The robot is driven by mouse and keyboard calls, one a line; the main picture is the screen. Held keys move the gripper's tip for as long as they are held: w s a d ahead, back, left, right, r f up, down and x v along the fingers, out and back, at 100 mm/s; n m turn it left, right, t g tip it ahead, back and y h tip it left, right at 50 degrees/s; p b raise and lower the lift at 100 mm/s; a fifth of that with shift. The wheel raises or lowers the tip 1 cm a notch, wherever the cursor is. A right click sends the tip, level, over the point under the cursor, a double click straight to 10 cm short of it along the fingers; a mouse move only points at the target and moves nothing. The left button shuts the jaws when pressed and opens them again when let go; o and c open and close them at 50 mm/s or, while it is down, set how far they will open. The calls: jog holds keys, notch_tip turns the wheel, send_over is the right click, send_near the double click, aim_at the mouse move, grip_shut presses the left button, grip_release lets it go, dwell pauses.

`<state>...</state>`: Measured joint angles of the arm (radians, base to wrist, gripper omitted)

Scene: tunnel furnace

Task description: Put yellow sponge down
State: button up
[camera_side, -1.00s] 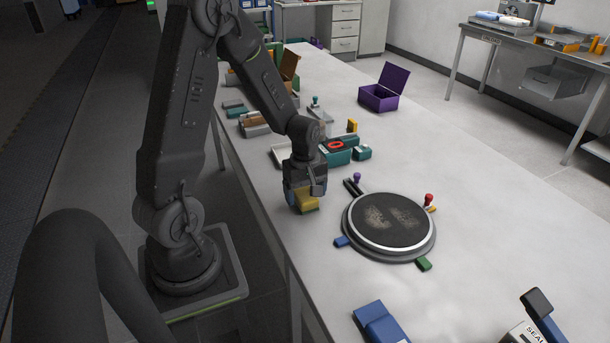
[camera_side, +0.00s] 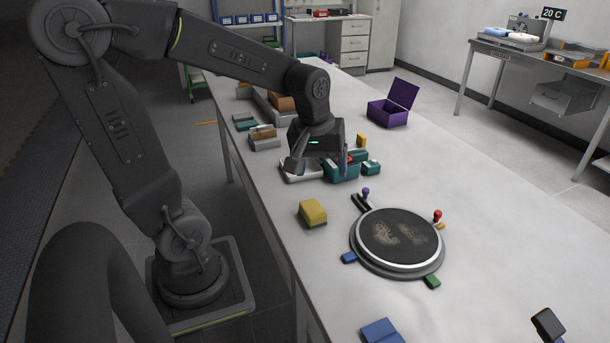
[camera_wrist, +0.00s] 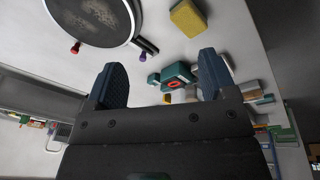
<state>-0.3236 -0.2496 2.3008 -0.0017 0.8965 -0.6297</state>
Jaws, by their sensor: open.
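The yellow sponge (camera_side: 312,212) has a dark green underside and lies on the white table, left of the round dark plate. It also shows in the wrist view (camera_wrist: 188,18), apart from my fingers. My gripper (camera_side: 321,170) is open and empty, raised above the table behind the sponge, over the white tray and teal box. In the wrist view its two blue-grey fingers (camera_wrist: 163,82) stand wide apart with nothing held between them.
The round plate (camera_side: 400,238) has small coloured handles around its rim. A teal box (camera_side: 342,173) and a white tray (camera_side: 296,172) stand under my gripper. A purple open box (camera_side: 388,113) stands farther back. A blue block (camera_side: 381,332) lies at the front.

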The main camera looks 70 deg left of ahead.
jog(key=s+d+r+m+t, duration=0.3)
jog(key=s+d+r+m, duration=0.1)
jog(key=s+d+m, duration=0.3)
jog(key=d+m, duration=0.2)
jog(key=m, duration=0.2)
jog(key=shift+s+r+t+h, duration=0.3)
jog(key=shift+r, duration=0.05)
dwell(0.3)
jog(key=shift+o, duration=0.5)
jog(key=shift+w, duration=0.1)
